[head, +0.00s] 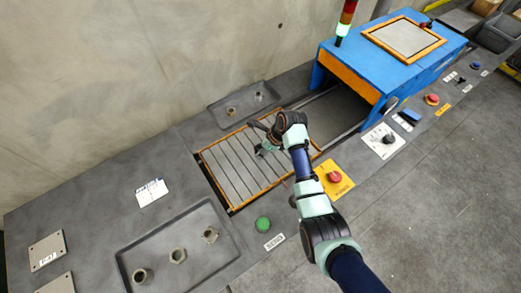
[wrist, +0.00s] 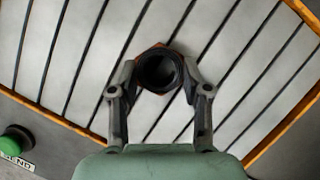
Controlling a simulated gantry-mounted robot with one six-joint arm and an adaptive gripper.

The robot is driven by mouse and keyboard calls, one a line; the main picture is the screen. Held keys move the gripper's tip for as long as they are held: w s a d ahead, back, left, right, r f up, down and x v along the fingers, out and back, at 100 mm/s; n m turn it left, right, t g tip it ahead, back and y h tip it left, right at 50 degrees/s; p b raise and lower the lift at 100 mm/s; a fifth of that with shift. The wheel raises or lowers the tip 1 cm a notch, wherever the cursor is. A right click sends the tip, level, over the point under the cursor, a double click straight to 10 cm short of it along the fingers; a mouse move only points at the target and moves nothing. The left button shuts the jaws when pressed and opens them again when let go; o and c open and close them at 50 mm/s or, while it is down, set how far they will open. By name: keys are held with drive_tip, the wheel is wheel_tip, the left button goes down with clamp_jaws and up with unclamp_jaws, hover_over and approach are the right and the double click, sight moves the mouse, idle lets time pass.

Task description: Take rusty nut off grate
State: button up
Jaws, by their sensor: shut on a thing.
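In the wrist view, a rusty nut (wrist: 160,50) with a brown-orange rim and a dark round hole sits between the two fingers of my gripper (wrist: 158,82). The fingers are shut on it from left and right. The slatted grate (wrist: 85,50) with an orange frame lies behind the nut; I cannot tell whether the nut touches it. In the head view, my gripper (head: 262,147) is over the grate (head: 229,168), near its middle right. The nut is too small and hidden to make out there.
A grey tray (head: 130,254) at the front left holds several metal nuts or fittings. A blue machine housing (head: 390,65) stands at the right. A green button (head: 263,224) and a red button on yellow (head: 334,177) line the front edge.

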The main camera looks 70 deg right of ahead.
drive_tip(key=c, duration=0.4)
wheel_tip(320, 180, up, 20)
drive_tip(key=p, duration=0.5)
drive_tip(key=shift+p, duration=0.3)
